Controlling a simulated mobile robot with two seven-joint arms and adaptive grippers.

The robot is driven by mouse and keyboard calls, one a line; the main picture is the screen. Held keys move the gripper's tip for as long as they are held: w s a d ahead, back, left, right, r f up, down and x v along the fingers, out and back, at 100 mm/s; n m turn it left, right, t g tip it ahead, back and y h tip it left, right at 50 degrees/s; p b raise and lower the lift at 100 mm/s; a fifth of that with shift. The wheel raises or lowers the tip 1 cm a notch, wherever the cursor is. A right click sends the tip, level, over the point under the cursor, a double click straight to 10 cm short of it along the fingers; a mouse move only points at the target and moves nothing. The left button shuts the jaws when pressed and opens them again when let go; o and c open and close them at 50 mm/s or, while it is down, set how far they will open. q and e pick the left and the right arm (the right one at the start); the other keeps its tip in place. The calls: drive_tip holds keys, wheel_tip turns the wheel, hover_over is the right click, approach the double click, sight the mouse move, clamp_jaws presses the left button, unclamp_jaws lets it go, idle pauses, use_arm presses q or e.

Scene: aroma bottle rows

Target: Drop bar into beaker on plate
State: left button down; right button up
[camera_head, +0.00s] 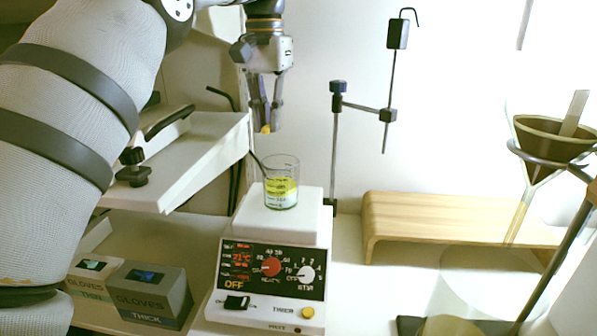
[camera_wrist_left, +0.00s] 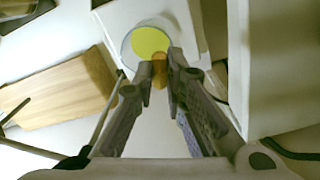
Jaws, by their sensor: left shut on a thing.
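My left gripper (camera_head: 264,128) points down above and slightly left of the beaker in the head view. It is shut on a small yellow-orange bar (camera_head: 266,129), which pokes out below its fingertips. The glass beaker (camera_head: 281,182) holds yellow-green liquid and stands on the white plate (camera_head: 309,221) of the stirrer. In the left wrist view the fingers (camera_wrist_left: 160,70) hold the orange bar (camera_wrist_left: 159,73), and the round beaker (camera_wrist_left: 150,38) lies just beyond the tips. The bar is apart from the beaker in the head view. My right gripper is not in view.
The stirrer's control panel (camera_head: 270,282) has knobs and an OFF readout. A metal stand (camera_head: 335,150) rises just right of the beaker. Glove boxes (camera_head: 150,292) sit at lower left.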

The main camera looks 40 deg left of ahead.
use_arm(q)
drive_tip(key=shift+w, duration=0.1)
drive_tip(key=shift+s+f+p, duration=0.2)
drive_tip(key=shift+f+p, duration=0.2)
drive_tip(key=shift+f, duration=2.45)
drive_tip(key=c, duration=1.6)
unclamp_jaws()
drive_tip(key=shift+o, duration=0.2)
drive_tip(key=shift+r, duration=3.8)
